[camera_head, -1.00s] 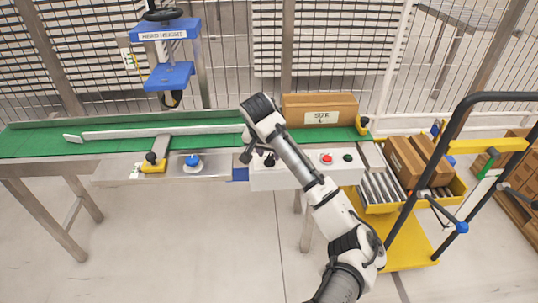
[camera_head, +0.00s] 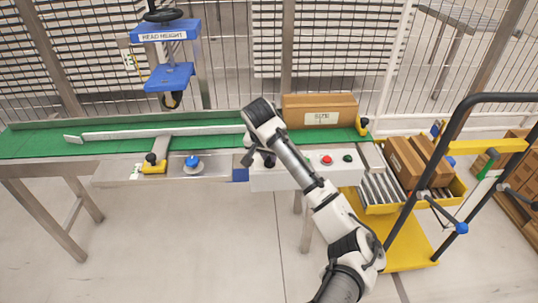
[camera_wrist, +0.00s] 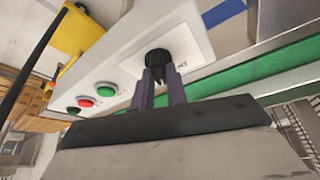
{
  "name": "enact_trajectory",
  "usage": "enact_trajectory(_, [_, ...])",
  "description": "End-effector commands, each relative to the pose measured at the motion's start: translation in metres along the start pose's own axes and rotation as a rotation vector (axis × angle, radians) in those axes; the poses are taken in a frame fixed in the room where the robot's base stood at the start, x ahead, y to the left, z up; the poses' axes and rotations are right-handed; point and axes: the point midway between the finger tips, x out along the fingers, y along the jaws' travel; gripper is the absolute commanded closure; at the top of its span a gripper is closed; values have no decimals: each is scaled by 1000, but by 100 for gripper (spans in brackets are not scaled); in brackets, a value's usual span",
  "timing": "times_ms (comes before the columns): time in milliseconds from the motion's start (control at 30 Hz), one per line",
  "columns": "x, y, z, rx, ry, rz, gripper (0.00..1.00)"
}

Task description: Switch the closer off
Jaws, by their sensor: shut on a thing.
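The control box (camera_head: 300,178) is white and hangs on the front of the conveyor. In the wrist view its face (camera_wrist: 205,45) carries a black knob (camera_wrist: 158,57) on a white plate with partly hidden lettering. My gripper (camera_wrist: 159,76) is shut on this knob, with one dark finger on each side. In the head view my gripper (camera_head: 258,158) is at the left end of the box, partly hidden by my wrist. The knob's setting cannot be read.
The green conveyor belt (camera_head: 40,143) runs behind the box and carries a brown carton (camera_head: 335,110). A blue press head (camera_head: 168,76) stands over the belt at left. A yellow cart (camera_head: 405,245) with cartons stands at right. The floor in front is clear.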

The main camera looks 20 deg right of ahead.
Motion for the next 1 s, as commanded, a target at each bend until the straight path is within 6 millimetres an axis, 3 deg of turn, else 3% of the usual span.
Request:
enact_trajectory(467, [-4, 0, -1, -125, -4, -58, 100])
enact_trajectory(1000, [-2, 3, -2, -470, 0, -197, 100])
